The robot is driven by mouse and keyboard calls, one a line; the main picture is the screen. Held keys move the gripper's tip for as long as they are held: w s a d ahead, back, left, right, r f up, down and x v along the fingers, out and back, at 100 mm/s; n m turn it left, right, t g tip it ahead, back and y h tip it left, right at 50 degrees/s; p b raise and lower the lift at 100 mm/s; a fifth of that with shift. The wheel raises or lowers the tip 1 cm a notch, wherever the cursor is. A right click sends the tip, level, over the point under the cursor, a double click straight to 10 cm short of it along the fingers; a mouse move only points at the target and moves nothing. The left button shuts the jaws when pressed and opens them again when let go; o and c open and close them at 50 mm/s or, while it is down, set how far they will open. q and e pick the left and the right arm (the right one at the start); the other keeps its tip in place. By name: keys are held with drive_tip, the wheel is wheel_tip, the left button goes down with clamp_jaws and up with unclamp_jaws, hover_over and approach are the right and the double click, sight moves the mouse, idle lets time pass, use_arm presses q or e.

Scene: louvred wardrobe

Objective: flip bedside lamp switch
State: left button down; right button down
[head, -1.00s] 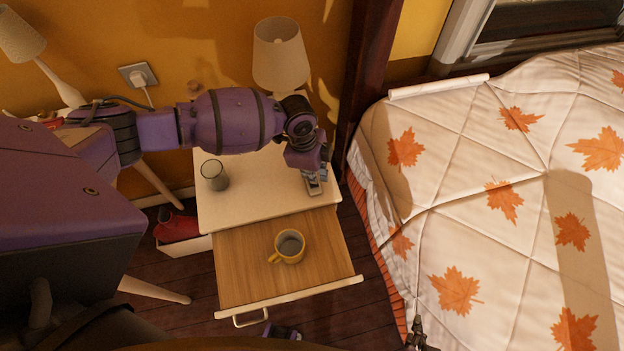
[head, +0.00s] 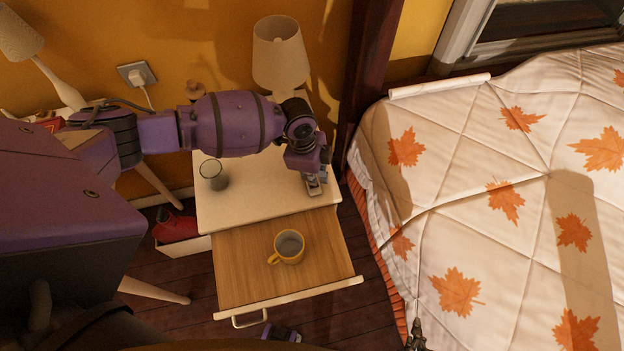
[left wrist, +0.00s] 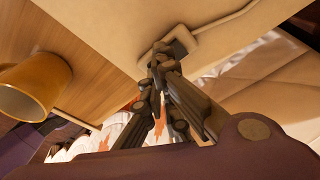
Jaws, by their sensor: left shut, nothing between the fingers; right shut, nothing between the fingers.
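The bedside lamp (head: 281,55) with a cream shade stands at the back of the nightstand (head: 260,190), its lower part hidden by my left arm. A small pale switch (head: 314,187) lies on the nightstand's front right corner. In the left wrist view the switch (left wrist: 179,42) has a cord running from it. My left gripper (head: 318,174) is shut and empty, its tips at the switch. In the left wrist view its fingertips (left wrist: 162,62) overlap the switch's edge; I cannot tell if they press it. My right gripper (head: 416,338) shows only partly at the bottom edge, shut.
A glass (head: 213,174) stands on the nightstand's left side. The open drawer (head: 245,275) below holds a yellow mug (head: 288,246). The bed (head: 470,200) fills the right. A red object (head: 176,226) lies low at left. A plug (head: 137,75) is in the wall.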

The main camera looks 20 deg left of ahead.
use_arm(q)
drive_tip(key=shift+f, duration=0.25)
use_arm(e)
drive_tip(key=shift+s+f, duration=0.2)
use_arm(q)
drive_tip(key=shift+f, duration=0.35)
use_arm(e)
drive_tip(key=shift+w+a, duration=0.1)
drive_tip(key=shift+w, duration=0.3)
use_arm(q)
drive_tip(key=shift+f+b, duration=0.15)
drive_tip(key=shift+b, duration=0.15)
use_arm(e)
drive_tip(key=shift+f, duration=0.1)
